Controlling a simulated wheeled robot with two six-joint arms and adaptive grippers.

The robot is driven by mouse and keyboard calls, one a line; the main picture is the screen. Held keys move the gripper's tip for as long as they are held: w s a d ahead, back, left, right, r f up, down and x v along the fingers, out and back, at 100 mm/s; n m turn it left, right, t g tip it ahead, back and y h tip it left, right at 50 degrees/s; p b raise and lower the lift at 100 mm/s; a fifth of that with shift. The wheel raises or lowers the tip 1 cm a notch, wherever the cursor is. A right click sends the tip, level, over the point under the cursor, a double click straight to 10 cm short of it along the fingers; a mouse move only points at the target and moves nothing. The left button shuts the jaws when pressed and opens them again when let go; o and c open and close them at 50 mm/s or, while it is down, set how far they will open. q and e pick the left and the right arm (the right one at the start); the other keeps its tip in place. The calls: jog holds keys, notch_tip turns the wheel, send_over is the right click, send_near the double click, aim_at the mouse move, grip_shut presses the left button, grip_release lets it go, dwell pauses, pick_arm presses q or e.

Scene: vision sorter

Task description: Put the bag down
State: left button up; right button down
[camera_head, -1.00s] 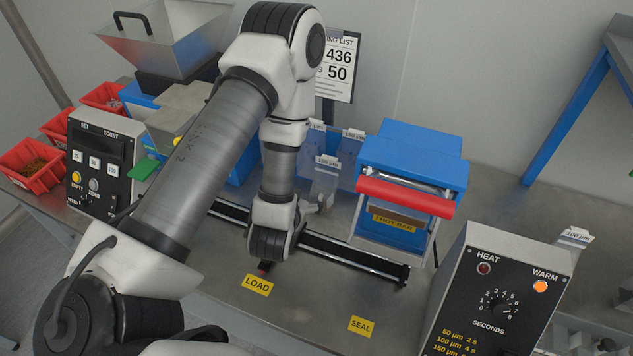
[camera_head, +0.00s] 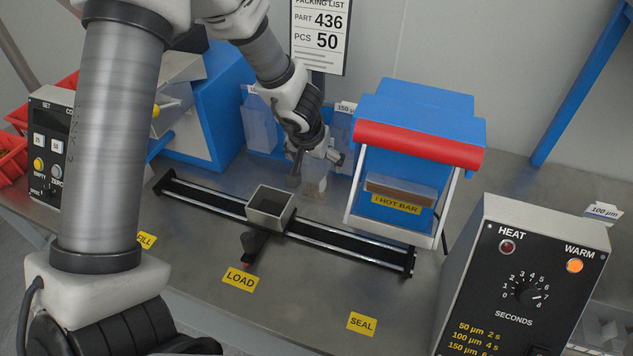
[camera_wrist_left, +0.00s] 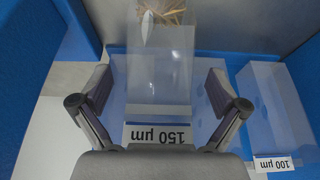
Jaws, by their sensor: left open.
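A clear bag (camera_head: 315,185) with brown pieces in its lower end is at the back of the bench, left of the hot-bar sealer (camera_head: 420,120). In the left wrist view the bag (camera_wrist_left: 158,62) lies between the fingers, its contents at the far end. My left gripper (camera_head: 314,163) is open, with one finger on each side of the bag and visible gaps between. It also shows in the left wrist view (camera_wrist_left: 158,92). A 150 µm label (camera_wrist_left: 158,136) is close in front of the gripper. Whether the bag's base touches the bench is unclear. My right gripper is out of view.
A rail (camera_head: 340,245) crosses the bench with a square grey funnel (camera_head: 270,207) on it. The heat control box (camera_head: 520,280) stands at the front right. Clear pouches (camera_head: 258,125) stand behind. Bench around the SEAL label (camera_head: 362,323) is clear.

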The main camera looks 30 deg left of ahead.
pick_arm(q)
jog(key=shift+w+f, duration=0.3)
jog(key=shift+f, duration=0.3)
jog(key=shift+s+r, duration=0.1)
jog(key=c, duration=1.4)
jog(key=shift+r, duration=0.1)
